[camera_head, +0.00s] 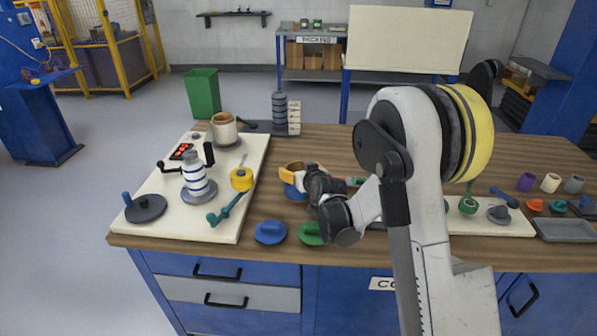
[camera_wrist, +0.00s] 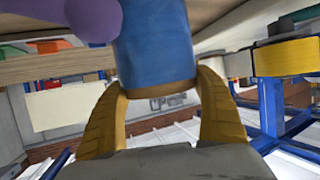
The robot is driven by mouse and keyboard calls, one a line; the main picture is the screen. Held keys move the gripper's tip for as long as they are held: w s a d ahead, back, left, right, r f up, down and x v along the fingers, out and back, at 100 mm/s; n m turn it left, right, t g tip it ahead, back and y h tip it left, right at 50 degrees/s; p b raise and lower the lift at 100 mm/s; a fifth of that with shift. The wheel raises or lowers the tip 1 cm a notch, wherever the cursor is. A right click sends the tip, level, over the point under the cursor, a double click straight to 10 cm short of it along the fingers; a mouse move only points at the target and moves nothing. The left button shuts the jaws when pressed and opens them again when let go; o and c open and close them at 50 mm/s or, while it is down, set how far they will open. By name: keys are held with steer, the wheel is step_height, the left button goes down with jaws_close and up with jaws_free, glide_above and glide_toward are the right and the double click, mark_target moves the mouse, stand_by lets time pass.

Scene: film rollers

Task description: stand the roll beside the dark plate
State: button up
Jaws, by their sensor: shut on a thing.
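My gripper (camera_head: 293,170) has tan fingers and is over the middle of the wooden table in the head view. In the wrist view my gripper (camera_wrist: 158,90) is shut on a blue cylinder (camera_wrist: 155,45), which looks like the roll. A purple rounded part (camera_wrist: 92,18) shows beside it there; whether they are joined I cannot tell. In the head view a bit of blue (camera_head: 294,191) shows under the fingers, and my wrist hides much around it. The dark plate (camera_head: 148,211) lies at the front left of the white board, with a blue upright peg at its left.
The white board (camera_head: 225,222) also bears a blue-striped white bottle (camera_head: 195,181), a cup (camera_head: 224,130), a yellow spool (camera_head: 241,179) and a teal tool (camera_head: 231,208). Blue (camera_head: 270,232) and green (camera_head: 311,234) lidlike discs lie at the table's front. A dark stack (camera_head: 279,112) stands behind.

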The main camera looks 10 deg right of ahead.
steer(key=shift+f, duration=0.2)
steer(key=o, duration=1.4)
steer(key=shift+c, duration=0.2)
steer(key=shift+r, duration=0.1)
steer(key=shift+r, duration=0.25)
steer(key=s+r+g+p, duration=0.1)
steer(key=s+r+p, duration=0.1)
steer(key=s+r, duration=0.5)
steer(key=s+r+g+p, duration=0.1)
steer(key=s+r+p, duration=0.15)
steer(key=s, duration=0.85)
steer(key=s+r+g, duration=0.1)
steer(key=s+g, duration=0.1)
steer(key=s, duration=1)
steer(key=s+r+g+h, duration=0.1)
steer(key=s+r+g, duration=0.1)
steer(key=s, duration=1)
steer(key=shift+m+g+b, duration=0.3)
steer(key=shift+m+b, duration=0.1)
